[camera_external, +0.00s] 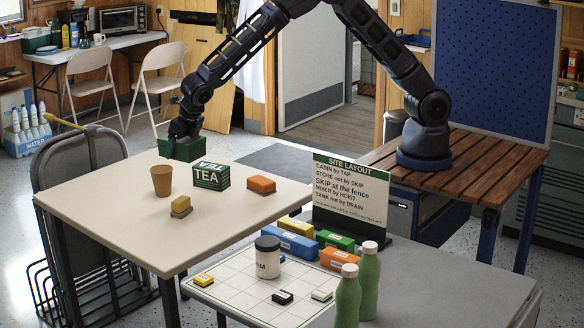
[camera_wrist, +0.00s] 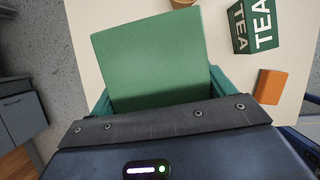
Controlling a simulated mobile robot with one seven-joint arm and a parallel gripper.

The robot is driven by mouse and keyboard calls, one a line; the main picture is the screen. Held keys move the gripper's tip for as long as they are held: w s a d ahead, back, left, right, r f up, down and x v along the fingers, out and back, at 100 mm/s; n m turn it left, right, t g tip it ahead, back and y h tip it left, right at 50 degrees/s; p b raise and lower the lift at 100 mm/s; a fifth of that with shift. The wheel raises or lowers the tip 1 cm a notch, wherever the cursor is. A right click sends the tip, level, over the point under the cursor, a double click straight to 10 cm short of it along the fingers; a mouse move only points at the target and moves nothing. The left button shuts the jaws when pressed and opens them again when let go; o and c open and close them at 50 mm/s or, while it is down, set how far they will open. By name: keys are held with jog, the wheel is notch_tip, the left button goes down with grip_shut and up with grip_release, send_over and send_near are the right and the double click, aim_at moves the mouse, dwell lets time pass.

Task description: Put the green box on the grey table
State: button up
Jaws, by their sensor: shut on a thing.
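The green box (camera_external: 181,147) is at the far edge of the cream table in the external view. My gripper (camera_external: 183,134) is shut on it from above. I cannot tell whether its underside touches the tabletop. In the wrist view the green box (camera_wrist: 150,55) fills the middle, between the fingers of my gripper (camera_wrist: 160,92). The grey table (camera_external: 455,282) is at the front right of the external view, with many things on its left part.
The cream table (camera_external: 115,200) holds a TEA box (camera_external: 211,176), a brown cup (camera_external: 161,181), an orange block (camera_external: 261,185) and a yellow-topped sponge (camera_external: 181,207). The grey table holds a sign (camera_external: 350,190), a gridded board, coloured blocks, a jar (camera_external: 267,258) and green bottles (camera_external: 369,282). Its right part is clear.

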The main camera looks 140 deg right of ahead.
jog(key=w+a, duration=0.3)
jog(key=a, duration=1.4)
jog(key=w+a+n, duration=0.1)
jog(key=w+a, duration=0.2)
jog(key=a, duration=1.4)
jog(key=w+a, duration=0.4)
jog(key=a, duration=1.4)
jog(key=n+t, duration=0.1)
jog(key=n, duration=0.1)
send_over(470, 288)
jog(key=a, duration=0.1)
jog(key=f, duration=1.9)
jog(key=shift+s+a+f, duration=0.15)
jog(key=shift+a+f, duration=0.05)
jog(key=shift+f, duration=0.1)
jog(key=shift+f, duration=0.1)
jog(key=o, duration=1.1)
